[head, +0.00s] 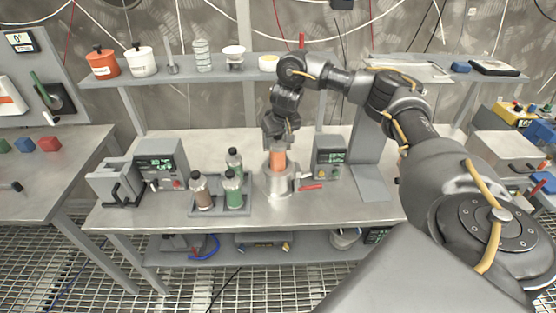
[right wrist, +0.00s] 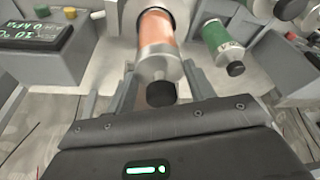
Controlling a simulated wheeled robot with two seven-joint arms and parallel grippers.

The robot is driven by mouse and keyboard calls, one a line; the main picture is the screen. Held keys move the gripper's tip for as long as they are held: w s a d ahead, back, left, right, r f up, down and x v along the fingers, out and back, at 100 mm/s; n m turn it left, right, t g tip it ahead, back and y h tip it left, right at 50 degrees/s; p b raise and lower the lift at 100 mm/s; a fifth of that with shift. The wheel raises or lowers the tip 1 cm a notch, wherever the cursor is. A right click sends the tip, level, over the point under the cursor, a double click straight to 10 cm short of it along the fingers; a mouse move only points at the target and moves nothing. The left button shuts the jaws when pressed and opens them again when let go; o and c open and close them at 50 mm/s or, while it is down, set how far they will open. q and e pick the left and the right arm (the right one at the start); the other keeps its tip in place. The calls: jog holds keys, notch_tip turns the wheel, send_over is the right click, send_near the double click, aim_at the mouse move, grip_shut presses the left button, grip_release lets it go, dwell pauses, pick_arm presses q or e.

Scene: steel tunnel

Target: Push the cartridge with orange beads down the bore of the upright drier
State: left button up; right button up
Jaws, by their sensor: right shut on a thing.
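The cartridge with orange beads (head: 278,160) stands upright with its lower part in the bore of the steel upright drier (head: 280,184). A length of orange still shows above the rim. In the right wrist view the cartridge (right wrist: 157,27) has a silver end cap and a black knob. My right gripper (head: 280,141) is above the drier, shut on the cartridge's upper end; its fingers lie on both sides of the cap in the right wrist view (right wrist: 160,85). The depth of the cartridge inside the bore is hidden. My left gripper is not in view.
A grey rack (head: 219,209) with brown and green cartridges stands left of the drier. A display box (head: 330,157) stands right behind it, with a red handle (head: 311,187) beside the drier. A shelf (head: 222,74) runs behind. The bench front is clear.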

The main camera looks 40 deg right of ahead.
aim_at(278, 156)
notch_tip(278, 156, down, 7)
jog(key=shift+w+f+b, duration=0.1)
jog(key=shift+f+b, duration=0.05)
jog(key=shift+b, duration=0.9)
jog(key=o, duration=1.6)
jog(key=shift+c, duration=0.2)
